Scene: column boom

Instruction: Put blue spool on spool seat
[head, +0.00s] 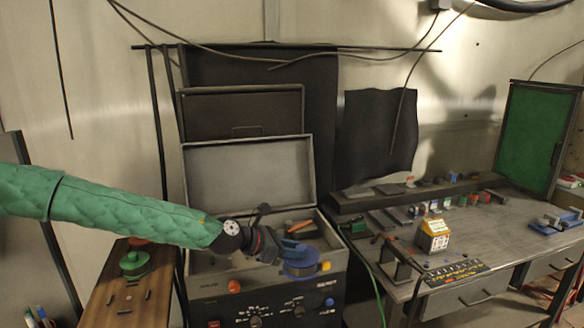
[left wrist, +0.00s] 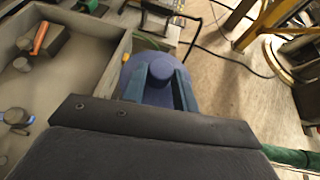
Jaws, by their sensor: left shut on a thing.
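The blue spool (head: 301,268) is a round flanged disc with a raised hub. It also shows in the left wrist view (left wrist: 160,72), with its hub between the two blue fingers. My left gripper (head: 294,250) is shut on the blue spool and holds it over the front right part of the open case (head: 225,287). In the left wrist view the spool is just outside the right wall of the case's tray. I cannot make out which part is the spool seat. My right gripper is not in view.
The case has a raised lid (head: 250,178) behind my gripper and knobs on its front. A green spool (head: 134,264) is on a wooden board (head: 117,300) at left. A workbench (head: 480,230) at right bears a small carton (head: 432,236) and several small parts.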

